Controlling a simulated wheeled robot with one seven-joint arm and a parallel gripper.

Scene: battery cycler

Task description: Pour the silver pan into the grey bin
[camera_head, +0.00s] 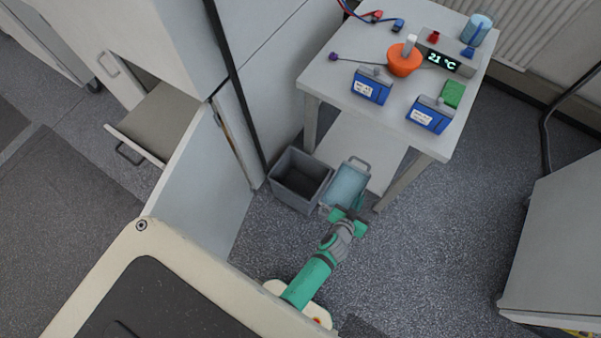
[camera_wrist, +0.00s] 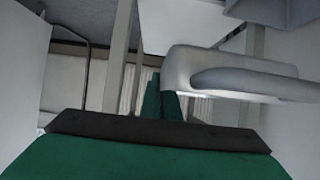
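The silver pan (camera_head: 346,186) is a shallow, pale tray with a loop handle on its far side. It is just right of the grey bin in the head view. My green gripper (camera_head: 358,203) is at the pan's near right edge. In the wrist view the pan (camera_wrist: 215,65) is seen close up with a handle at right, and my two fingers (camera_wrist: 160,98) are close together at its left edge, apparently shut on it. The exact grip is partly hidden. The grey bin (camera_head: 276,184) is open-topped, stands on the floor and looks empty inside.
A white table (camera_head: 345,112) with instruments, blue boxes and an orange bowl (camera_head: 404,61) stands behind the bin and pan, its legs close by. A white cabinet with an open drawer (camera_head: 160,122) is at left. Floor (camera_head: 430,240) is free at right.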

